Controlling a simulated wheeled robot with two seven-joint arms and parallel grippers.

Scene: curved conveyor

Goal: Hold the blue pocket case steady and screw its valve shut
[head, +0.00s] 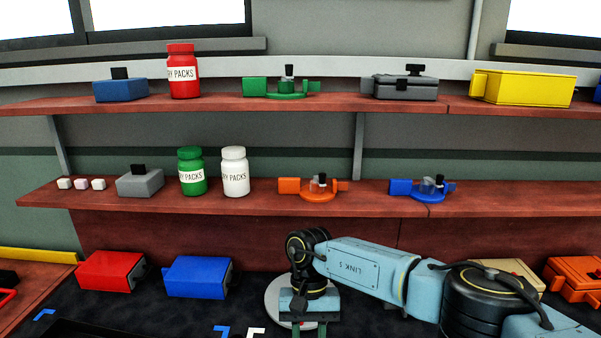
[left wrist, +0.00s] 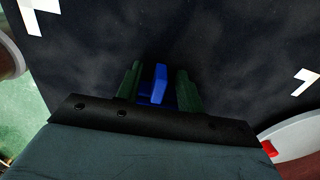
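In the left wrist view, a small blue piece (left wrist: 159,84) sits between the two green fingers of my left gripper (left wrist: 158,82). Its lower part seems to reach both fingers, and its base is hidden by the dark palm edge. It looks like part of the blue pocket case, but I cannot see a valve. My left gripper is outside the head view.
A red case (head: 110,271) and a blue case (head: 198,277) lie on the dark surface at left. Two shelves behind hold jars, cases and valve-like parts, including a dark blue case with a black knob (head: 120,89). My right arm spans the lower right.

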